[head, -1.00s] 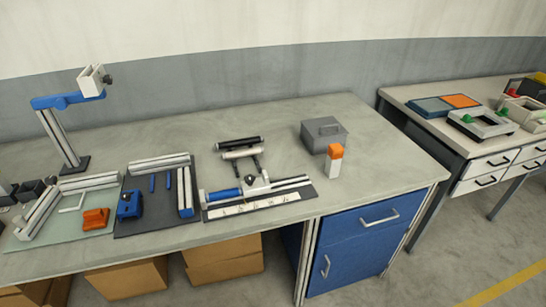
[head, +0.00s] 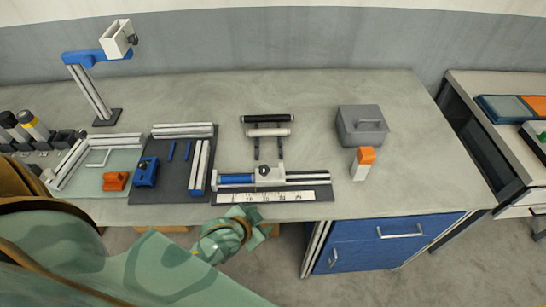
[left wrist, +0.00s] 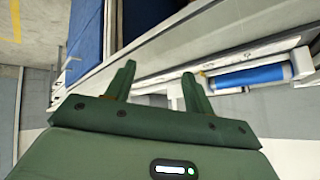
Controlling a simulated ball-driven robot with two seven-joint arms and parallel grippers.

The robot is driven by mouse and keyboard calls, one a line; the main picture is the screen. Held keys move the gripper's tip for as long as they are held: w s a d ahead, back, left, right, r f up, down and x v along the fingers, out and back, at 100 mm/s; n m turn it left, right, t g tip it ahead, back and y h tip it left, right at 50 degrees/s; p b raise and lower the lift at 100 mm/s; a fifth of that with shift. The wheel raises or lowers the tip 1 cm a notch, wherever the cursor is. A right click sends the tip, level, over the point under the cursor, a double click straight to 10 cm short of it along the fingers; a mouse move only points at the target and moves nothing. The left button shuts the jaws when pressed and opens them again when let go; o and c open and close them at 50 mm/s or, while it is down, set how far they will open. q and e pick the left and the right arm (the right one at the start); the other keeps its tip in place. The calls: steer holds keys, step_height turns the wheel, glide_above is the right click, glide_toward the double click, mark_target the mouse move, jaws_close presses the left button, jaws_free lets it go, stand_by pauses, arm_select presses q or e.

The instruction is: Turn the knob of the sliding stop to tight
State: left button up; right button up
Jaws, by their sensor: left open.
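The sliding stop (head: 269,174) is a white block with a black knob (head: 263,170) on top. It sits on a light metal rail (head: 310,180) beside a blue cylinder (head: 236,180). A white marked scale strip (head: 270,196) runs along the front. My left gripper (head: 246,215) is open and empty at the table's front edge, in front of the strip and apart from the knob. In the left wrist view its two fingers (left wrist: 158,82) are spread, with the blue cylinder (left wrist: 248,77) to their right. The knob cannot be made out there. My right gripper is out of view.
A black bar and a white roller (head: 268,132) lie behind the stop. A grey box (head: 362,125) and an orange-topped white block (head: 363,164) stand to the right. A dark mat (head: 172,188) with a blue block (head: 146,172) lies left.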

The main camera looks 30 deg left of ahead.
arm_select(q)
steer(key=w+a+r+n+t+y+p, duration=0.1)
steer(key=w+a+r+n+t, duration=0.1)
steer(key=w+r+n+t, duration=0.65)
steer(key=w+a+r+n+t+y, duration=0.15)
steer(key=w+r, duration=0.45)
steer(key=r, duration=0.7)
steer(key=a+r+n+y+p, duration=0.1)
steer(key=a+r+n+y, duration=0.9)
steer(key=n, duration=0.4)
steer(key=s+a+n+g+y, duration=0.1)
steer(key=a+n+g+y, duration=0.55)
steer(key=n, duration=0.25)
steer(key=n+g+h+p, duration=0.3)
steer(key=n+g+h, duration=0.9)
steer(key=n+h, duration=0.5)
glide_toward(264, 168)
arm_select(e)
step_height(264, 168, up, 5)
arm_select(q)
steer(key=shift+m+h, duration=0.3)
steer(key=shift+h, duration=0.4)
steer(key=f+b, duration=0.5)
steer(key=a+f+b, duration=0.1)
steer(key=f+b, duration=0.2)
steer(key=shift+a+f, duration=0.1)
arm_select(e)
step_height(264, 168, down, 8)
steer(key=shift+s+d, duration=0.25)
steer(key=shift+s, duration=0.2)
